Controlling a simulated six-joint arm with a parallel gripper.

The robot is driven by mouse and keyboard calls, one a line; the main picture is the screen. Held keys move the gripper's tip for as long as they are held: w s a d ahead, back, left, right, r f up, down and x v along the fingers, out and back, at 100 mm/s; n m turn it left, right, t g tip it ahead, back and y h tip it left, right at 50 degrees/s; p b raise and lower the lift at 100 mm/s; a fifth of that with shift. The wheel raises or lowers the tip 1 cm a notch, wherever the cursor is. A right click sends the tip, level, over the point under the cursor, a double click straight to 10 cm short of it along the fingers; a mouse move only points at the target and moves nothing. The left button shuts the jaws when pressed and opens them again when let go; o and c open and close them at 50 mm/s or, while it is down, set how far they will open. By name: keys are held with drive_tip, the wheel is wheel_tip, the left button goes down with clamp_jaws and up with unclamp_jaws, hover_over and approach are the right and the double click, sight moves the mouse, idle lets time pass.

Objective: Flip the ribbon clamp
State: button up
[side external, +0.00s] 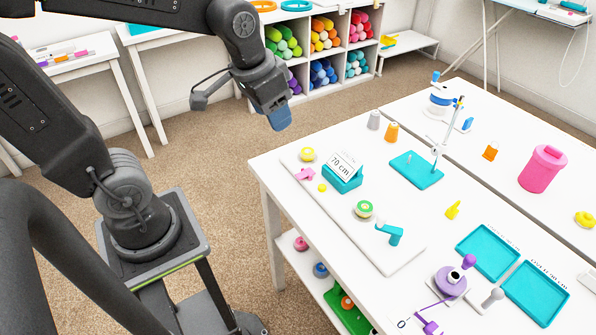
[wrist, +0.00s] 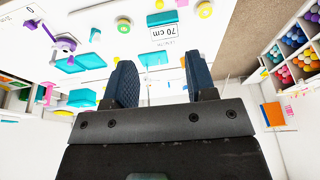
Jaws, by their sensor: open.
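A small teal lever-like piece (side external: 390,233), which looks like the ribbon clamp, stands near the front right end of a white board (side external: 388,267) on the table. I cannot tell for certain that it is the clamp. A green and yellow roll (side external: 364,209) sits beside it on the board. A purple ribbon spool (side external: 450,283) stands further right, with a purple piece (side external: 430,327) at the front edge. My gripper (side external: 279,118) hangs in the air, left of and above the table, apart from everything. In the wrist view my gripper (wrist: 157,78) has its two fingers apart with nothing between them.
A teal block with a "70 cm" card (side external: 343,172) stands on the board. Teal trays (side external: 489,251), a teal stand (side external: 417,170) and a pink canister (side external: 542,169) occupy the table. A shelf of coloured rolls (side external: 321,48) is behind. Air around my gripper is clear.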

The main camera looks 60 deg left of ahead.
sight(297, 177)
drive_tip(key=w+a+f+g, duration=0.3)
drive_tip(key=w+a+f, duration=0.3)
drive_tip(key=w+f, duration=0.4)
drive_tip(key=f, duration=0.9)
drive_tip(key=s+f, duration=0.1)
drive_tip(key=f, duration=0.4)
drive_tip(key=shift+f, duration=0.25)
